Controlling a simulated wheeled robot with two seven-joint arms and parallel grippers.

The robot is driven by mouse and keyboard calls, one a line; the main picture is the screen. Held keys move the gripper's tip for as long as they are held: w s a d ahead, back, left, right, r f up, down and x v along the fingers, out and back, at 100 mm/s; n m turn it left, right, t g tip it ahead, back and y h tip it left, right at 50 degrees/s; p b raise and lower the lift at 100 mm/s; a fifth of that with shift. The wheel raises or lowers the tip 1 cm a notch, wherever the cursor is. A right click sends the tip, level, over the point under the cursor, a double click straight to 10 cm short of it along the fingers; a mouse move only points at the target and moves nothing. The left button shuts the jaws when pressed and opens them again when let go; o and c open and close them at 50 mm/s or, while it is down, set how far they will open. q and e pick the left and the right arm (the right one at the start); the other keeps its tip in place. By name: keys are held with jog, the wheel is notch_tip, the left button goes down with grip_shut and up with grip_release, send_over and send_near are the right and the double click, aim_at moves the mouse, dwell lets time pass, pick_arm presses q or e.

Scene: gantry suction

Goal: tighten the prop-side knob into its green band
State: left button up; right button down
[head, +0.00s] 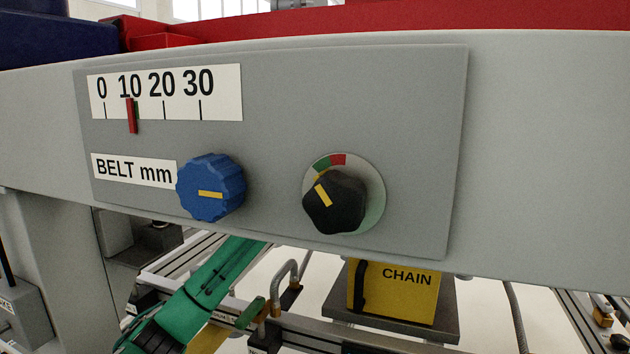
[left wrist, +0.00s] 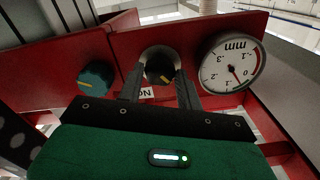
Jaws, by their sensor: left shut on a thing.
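In the left wrist view my left gripper (left wrist: 161,76) has its two dark fingers on either side of a black knob (left wrist: 160,66) with a yellow pointer line, and is shut on it. The knob sits on a pale round plate on a red panel; no green band can be made out there. In the head view a different panel carries a black knob (head: 335,204) with a yellow pointer; its pale dial has yellow, green and red bands, and the pointer faces up-left near the yellow. My green left arm (head: 215,280) passes behind this panel, hiding its gripper.
The grey panel (head: 420,150) also holds a blue knob (head: 211,188) and a BELT mm scale (head: 220,90), its red marker near 10. A teal knob (left wrist: 97,78) and an mm dial gauge (left wrist: 232,63) flank the held knob closely. A yellow CHAIN box (head: 405,290) stands below.

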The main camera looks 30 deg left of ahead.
pick_arm(q)
jog(key=o, duration=1)
jog(key=b+v, duration=0.3)
jog(key=v, duration=1.1)
jog(key=shift+b, duration=0.35)
jog(key=shift+w, duration=0.1)
jog(key=shift+f, duration=0.15)
